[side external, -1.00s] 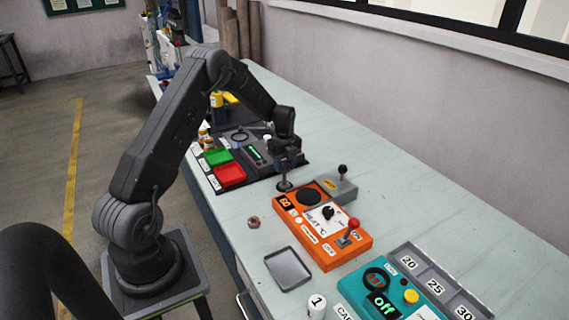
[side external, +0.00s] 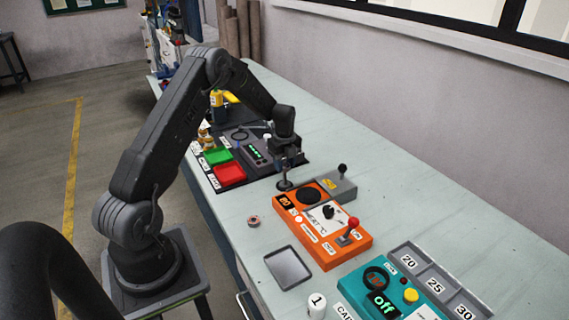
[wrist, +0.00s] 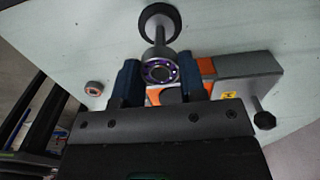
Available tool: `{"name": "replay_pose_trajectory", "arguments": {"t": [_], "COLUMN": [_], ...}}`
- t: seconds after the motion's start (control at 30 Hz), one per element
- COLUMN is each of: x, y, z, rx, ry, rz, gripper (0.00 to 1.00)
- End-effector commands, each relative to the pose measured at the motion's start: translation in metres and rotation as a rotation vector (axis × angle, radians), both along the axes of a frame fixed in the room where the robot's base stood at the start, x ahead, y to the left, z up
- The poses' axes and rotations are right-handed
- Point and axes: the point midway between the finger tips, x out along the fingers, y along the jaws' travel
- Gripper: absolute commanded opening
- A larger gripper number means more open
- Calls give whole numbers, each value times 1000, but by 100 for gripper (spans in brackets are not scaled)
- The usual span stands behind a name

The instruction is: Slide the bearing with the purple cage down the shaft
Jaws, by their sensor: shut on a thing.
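The bearing with the purple cage (wrist: 160,71) sits between the two blue fingers of my gripper (wrist: 159,80) in the wrist view, which are shut on it. The shaft (wrist: 157,40) rises from a round dark base (wrist: 158,14) and runs toward the bearing. I cannot tell whether the bearing is around the shaft or just above its top. In the side view my gripper (side external: 290,160) is above the shaft's base (side external: 285,185), and the bearing is too small to make out.
Another small bearing (side external: 253,221) lies on the bench, near an empty grey tray (side external: 288,268). A dark mat with red and green trays (side external: 229,175) is beyond.

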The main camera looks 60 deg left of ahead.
Motion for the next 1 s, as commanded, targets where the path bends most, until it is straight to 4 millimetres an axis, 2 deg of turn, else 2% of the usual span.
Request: {"name": "replay_pose_trajectory", "arguments": {"t": [1.0], "x": [0], "y": [0], "z": [-19], "rx": [0], "ry": [0], "rz": [0], "gripper": [9]}}
